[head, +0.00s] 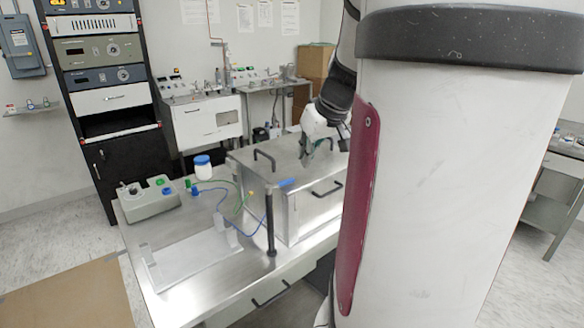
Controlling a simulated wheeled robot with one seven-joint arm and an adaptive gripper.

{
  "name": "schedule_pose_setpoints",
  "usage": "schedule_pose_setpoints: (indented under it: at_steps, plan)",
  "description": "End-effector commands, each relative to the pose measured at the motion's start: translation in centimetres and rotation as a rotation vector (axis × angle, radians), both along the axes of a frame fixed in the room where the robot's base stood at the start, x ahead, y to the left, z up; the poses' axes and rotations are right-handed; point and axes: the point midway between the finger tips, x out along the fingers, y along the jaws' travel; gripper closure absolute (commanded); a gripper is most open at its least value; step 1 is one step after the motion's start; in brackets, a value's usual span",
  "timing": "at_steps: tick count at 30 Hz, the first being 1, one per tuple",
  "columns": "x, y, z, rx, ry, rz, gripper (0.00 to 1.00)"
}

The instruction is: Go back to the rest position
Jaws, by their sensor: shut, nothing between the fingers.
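My gripper (306,150) is in the head view, near the top of a steel box (273,172) on the metal table. It points down over the box's lid, close to one of the dark handles. It is shut and holds nothing; I cannot tell whether its tips touch the lid. My white arm link with a dark red panel fills the right half of the picture and hides the right part of the box and table.
The metal table (190,303) also bears a grey-green device (148,203), a jar with a blue lid (203,170), a flat clear tray (192,262) and a dark upright post (270,225). Blue and green tubes run to the box. A black equipment rack (130,165) stands at the back left.

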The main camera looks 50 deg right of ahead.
Motion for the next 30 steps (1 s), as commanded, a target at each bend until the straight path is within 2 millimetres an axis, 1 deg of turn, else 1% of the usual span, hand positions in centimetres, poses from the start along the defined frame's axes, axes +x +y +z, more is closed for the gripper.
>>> schedule_pose_setpoints:
  at_steps: [1, 3, 6, 9, 16, 17, 19, 20, 23, 24, 26, 27, 29, 30]
  plan:
    - [-0.3, 0.1, 0.7, -0.002, -0.001, -0.001, 1.0]
    - [-0.7, 0.2, 1.5, -0.002, -0.001, 0.0, 1.0]
    - [-1.1, 0.4, 2.1, 0.0, 0.0, 0.001, 1.0]
    - [-1.3, 0.5, 2.4, 0.0, 0.001, 0.0, 1.0]
    - [-1.4, 0.6, 2.5, 0.001, 0.001, 0.002, 1.0]
    - [-1.3, 0.9, 2.6, 0.002, 0.0, 0.005, 1.0]
    - [-0.8, 2.1, 2.7, 0.006, 0.0, 0.02, 1.0]
    - [-0.5, 3.0, 2.8, 0.011, 0.001, 0.028, 1.0]
    - [0.6, 7.8, 3.2, 0.029, 0.007, 0.079, 1.0]
    - [1.0, 10.3, 3.4, 0.037, 0.012, 0.104, 1.0]
    - [1.1, 14.3, 3.4, 0.049, 0.023, 0.143, 1.0]
    - [0.9, 16.9, 3.4, 0.055, 0.03, 0.167, 1.0]
    - [0.2, 20.5, 3.3, 0.057, 0.044, 0.202, 1.0]
    - [-0.4, 22.7, 3.1, 0.057, 0.052, 0.223, 1.0]
